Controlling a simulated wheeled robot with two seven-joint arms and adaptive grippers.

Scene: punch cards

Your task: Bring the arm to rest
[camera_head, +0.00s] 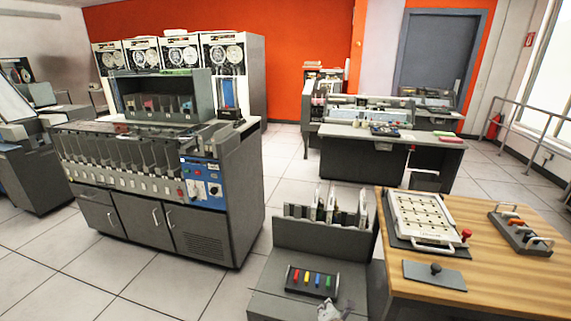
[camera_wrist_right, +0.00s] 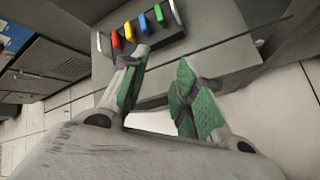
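My right gripper (camera_head: 330,311) shows only as a small pale part at the bottom edge of the head view, in front of the low grey console (camera_head: 265,306). In the right wrist view its two green-padded fingers (camera_wrist_right: 158,68) stand apart with nothing between them. Beyond the fingers is the panel of coloured keys (camera_wrist_right: 140,32), red, yellow, blue and green among them. The same key panel (camera_head: 312,282) lies on the console in the head view, just above the gripper. The gripper appears apart from the panel. My left gripper is not in view.
A wooden table (camera_head: 500,285) stands at the right, with a white slotted tray (camera_head: 424,219), a grey plate with a knob (camera_head: 434,275) and a coloured-handle rack (camera_head: 521,230). A large card-sorting machine (camera_head: 150,220) stands left. Tiled floor (camera_head: 120,285) is open between machine and console.

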